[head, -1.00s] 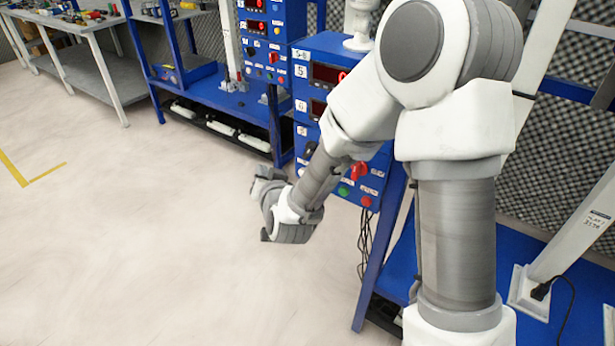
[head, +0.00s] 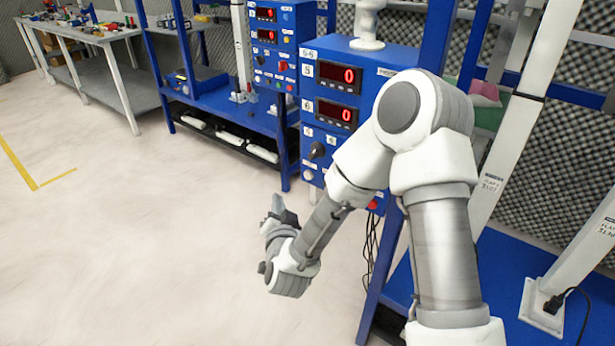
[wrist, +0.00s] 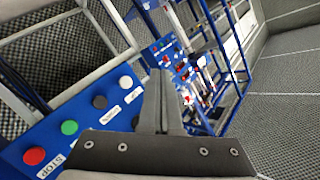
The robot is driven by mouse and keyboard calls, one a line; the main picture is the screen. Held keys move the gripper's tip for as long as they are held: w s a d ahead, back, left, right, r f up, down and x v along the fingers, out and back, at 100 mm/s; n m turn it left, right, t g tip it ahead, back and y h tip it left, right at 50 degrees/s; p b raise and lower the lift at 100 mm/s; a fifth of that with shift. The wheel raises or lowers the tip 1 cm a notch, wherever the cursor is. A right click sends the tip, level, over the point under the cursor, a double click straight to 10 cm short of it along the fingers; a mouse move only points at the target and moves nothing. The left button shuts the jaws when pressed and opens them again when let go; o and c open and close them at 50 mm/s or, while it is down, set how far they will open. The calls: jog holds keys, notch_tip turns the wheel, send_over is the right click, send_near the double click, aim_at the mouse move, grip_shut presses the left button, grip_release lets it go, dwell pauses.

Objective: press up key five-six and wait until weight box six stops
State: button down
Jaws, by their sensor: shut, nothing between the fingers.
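The blue control box five-six (head: 385,60) carries a "5-6" label and two red displays, five (head: 334,73) and six (head: 336,113), both reading 0. Its lower panel has a black knob (head: 317,151) and a white button (head: 308,174); my arm hides much of the rest. In the wrist view a blue panel shows a red button (wrist: 34,156), green button (wrist: 69,127), black button (wrist: 99,101) and white button (wrist: 126,82). My gripper (head: 276,203) is shut and empty, apart from the panel. I cannot identify weight box six.
A second blue control box (head: 273,45) stands on a blue bench (head: 235,115) behind. A worktable (head: 95,45) is at far left. White slanted posts (head: 505,150) and a blue platform (head: 500,270) lie right. The floor (head: 150,240) at left is clear.

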aim_at(308, 175)
jog(key=w+d, duration=0.5)
jog(key=w, duration=0.1)
jog(key=shift+w+d+p, duration=0.15)
jog(key=shift+w+p, duration=0.15)
jog(key=shift+w, duration=0.1)
jog(key=shift+w, duration=0.1)
dwell(1.8)
jog(key=shift+w+d, duration=0.25)
